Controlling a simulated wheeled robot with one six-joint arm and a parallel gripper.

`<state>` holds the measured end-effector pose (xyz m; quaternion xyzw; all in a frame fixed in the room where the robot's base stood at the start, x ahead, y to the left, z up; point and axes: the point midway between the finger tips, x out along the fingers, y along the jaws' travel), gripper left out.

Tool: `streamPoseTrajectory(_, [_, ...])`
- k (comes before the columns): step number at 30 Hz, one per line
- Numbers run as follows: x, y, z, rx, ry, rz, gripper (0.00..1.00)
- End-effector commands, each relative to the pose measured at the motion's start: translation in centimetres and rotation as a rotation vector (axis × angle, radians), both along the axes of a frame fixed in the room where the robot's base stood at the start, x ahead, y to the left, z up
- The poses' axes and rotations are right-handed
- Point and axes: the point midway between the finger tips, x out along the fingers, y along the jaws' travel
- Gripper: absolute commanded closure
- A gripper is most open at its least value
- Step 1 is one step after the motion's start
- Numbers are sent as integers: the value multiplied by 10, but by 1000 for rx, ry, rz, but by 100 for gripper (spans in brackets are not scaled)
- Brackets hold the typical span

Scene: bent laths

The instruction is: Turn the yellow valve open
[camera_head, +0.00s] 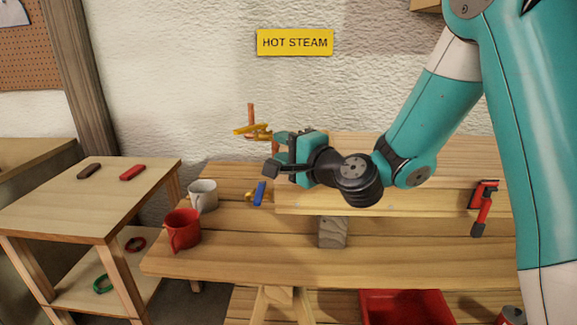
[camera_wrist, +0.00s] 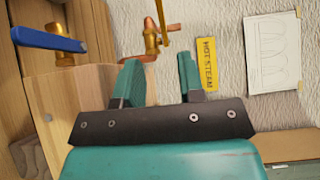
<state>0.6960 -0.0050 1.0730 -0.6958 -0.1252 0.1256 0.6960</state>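The yellow valve (camera_head: 252,131) sits on a copper pipe near the wall, with its lever roughly level in the head view. In the wrist view its yellow lever (camera_wrist: 162,14) shows at the top edge, partly cut off, beside the copper pipe (camera_wrist: 151,42). My gripper (camera_head: 279,152) is just right of and slightly below the valve in the head view. In the wrist view my gripper's two teal fingers (camera_wrist: 159,72) stand apart with nothing between them, and the valve lies beyond their tips. No contact with the lever shows.
A blue-handled brass valve (camera_wrist: 47,39) is close by, below the yellow one in the head view (camera_head: 259,193). A HOT STEAM sign (camera_head: 295,42) hangs above. A white mug (camera_head: 203,194) and red mug (camera_head: 182,229) stand left on the bench. A red clamp (camera_head: 483,208) is right.

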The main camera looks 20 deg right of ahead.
Motion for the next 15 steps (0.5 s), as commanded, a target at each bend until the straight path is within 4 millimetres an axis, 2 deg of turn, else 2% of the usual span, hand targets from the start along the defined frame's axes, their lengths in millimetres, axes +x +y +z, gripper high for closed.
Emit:
streamPoseTrajectory(4, [-9, -4, -1, -1, 0, -1, 64])
streamPoseTrajectory(12, [-11, -4, 1, 0, 0, 0, 64])
streamPoseTrajectory(15, [-11, -2, 6, -6, 8, 6, 87])
